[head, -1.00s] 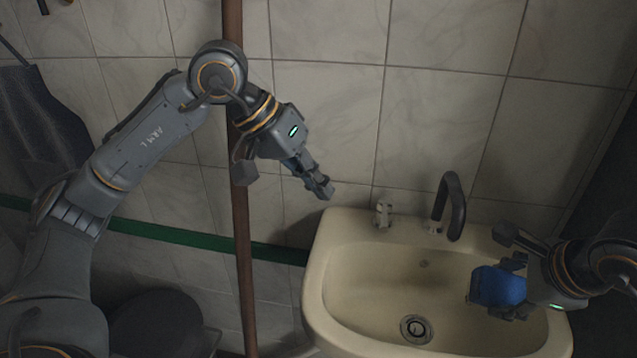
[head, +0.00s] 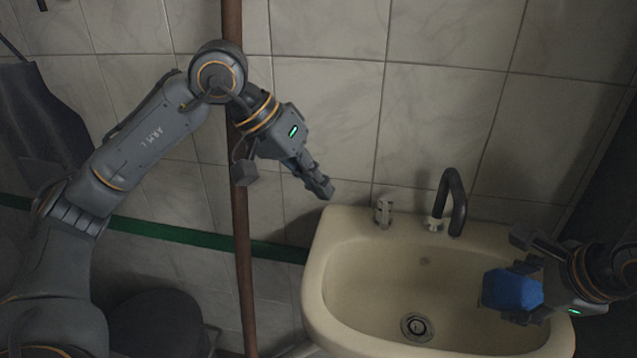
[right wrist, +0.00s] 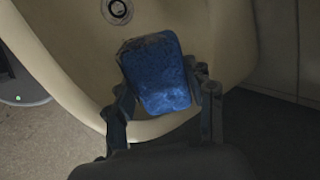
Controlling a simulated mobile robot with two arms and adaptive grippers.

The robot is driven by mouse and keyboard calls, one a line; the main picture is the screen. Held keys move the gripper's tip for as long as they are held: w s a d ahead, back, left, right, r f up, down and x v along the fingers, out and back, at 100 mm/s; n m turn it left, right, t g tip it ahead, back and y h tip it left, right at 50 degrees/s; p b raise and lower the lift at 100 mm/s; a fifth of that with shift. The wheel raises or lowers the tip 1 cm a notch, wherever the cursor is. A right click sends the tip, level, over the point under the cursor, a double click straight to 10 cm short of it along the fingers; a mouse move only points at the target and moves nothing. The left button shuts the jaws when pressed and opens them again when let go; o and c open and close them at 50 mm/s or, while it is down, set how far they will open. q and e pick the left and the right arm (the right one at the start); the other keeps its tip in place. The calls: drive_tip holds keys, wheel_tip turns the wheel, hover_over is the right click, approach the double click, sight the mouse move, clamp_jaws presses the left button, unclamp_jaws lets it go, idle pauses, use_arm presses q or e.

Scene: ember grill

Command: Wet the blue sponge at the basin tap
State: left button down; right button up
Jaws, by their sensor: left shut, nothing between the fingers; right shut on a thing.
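The blue sponge (head: 513,289) is held in my right gripper (head: 525,290), over the right side of the cream basin (head: 318,290). The right wrist view shows the sponge (right wrist: 158,74) between the two fingers of my right gripper (right wrist: 165,95), with the basin (right wrist: 75,60) beneath. The dark curved tap (head: 452,200) stands at the basin's back edge, to the left of and behind the sponge. No water stream shows. A small pale fitting (head: 383,212), perhaps the tap handle, stands left of the tap. My left gripper (head: 325,190) is shut and empty, above the basin's back left corner.
The basin's drain (head: 416,327) lies left of the sponge. A brown vertical pipe (head: 240,220) runs down the tiled wall behind my left arm. A green band (head: 190,237) crosses the wall. A dark round object (head: 160,320) stands low at the left. The bowl's middle is clear.

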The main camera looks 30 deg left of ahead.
idle(0.6)
drive_tip(key=s+d+r, duration=0.1)
drive_tip(key=d+r, duration=0.3)
drive_tip(key=d, duration=0.1)
idle(0.3)
idle(1.1)
